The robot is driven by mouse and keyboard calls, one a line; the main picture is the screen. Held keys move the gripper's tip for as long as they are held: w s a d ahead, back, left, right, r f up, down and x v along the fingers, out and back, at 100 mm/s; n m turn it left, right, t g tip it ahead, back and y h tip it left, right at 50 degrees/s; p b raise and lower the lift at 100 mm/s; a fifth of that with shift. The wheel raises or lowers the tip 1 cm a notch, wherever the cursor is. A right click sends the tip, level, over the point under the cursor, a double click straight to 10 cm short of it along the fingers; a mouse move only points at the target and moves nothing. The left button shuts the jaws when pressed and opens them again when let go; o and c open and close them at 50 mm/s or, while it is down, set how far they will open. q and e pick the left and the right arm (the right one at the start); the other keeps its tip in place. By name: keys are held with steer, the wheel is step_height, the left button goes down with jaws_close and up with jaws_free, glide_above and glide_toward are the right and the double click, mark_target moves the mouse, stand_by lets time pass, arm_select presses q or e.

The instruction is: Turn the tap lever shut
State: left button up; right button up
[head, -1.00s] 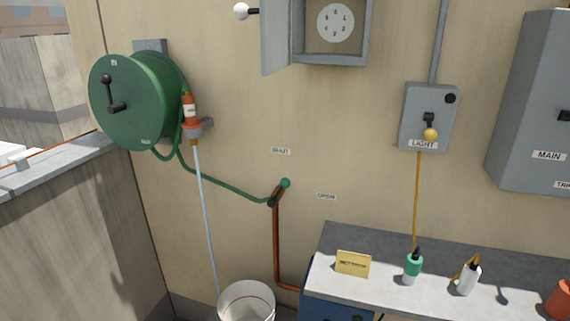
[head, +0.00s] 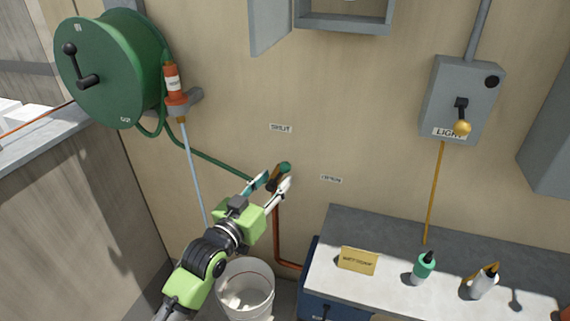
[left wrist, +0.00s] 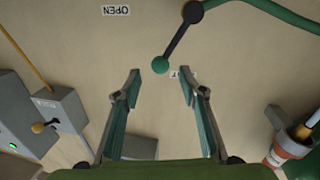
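The tap lever (head: 285,168) has a green knob and slants up and right from its dark pivot, between the SHUT label (head: 281,128) and the OPEN label (head: 331,179). In the left wrist view its dark arm (left wrist: 179,38) and green knob (left wrist: 160,65) show clearly. My left gripper (head: 272,184) is open and empty in front of the tap; its fingers partly hide the pivot in the head view. In the left wrist view the knob lies just beyond the fingertips (left wrist: 160,83), between their lines. I cannot tell whether they touch. My right gripper is not in view.
A green hose reel (head: 112,70) hangs at left, with an orange nozzle (head: 174,92). A pale blue stream (head: 193,170) drops from it toward a white bucket (head: 246,268). A bench (head: 380,225) with bottles stands right. A LIGHT switch box (head: 461,95) is above it.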

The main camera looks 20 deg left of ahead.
mark_target(282, 171)
arm_select(q)
steer(key=w, duration=0.3)
steer(key=w+d, duration=0.1)
steer(key=w, duration=0.1)
steer(key=shift+p, duration=0.4)
steer(key=shift+w+d, duration=0.1)
steer(key=shift+w, duration=0.65)
jaws_close()
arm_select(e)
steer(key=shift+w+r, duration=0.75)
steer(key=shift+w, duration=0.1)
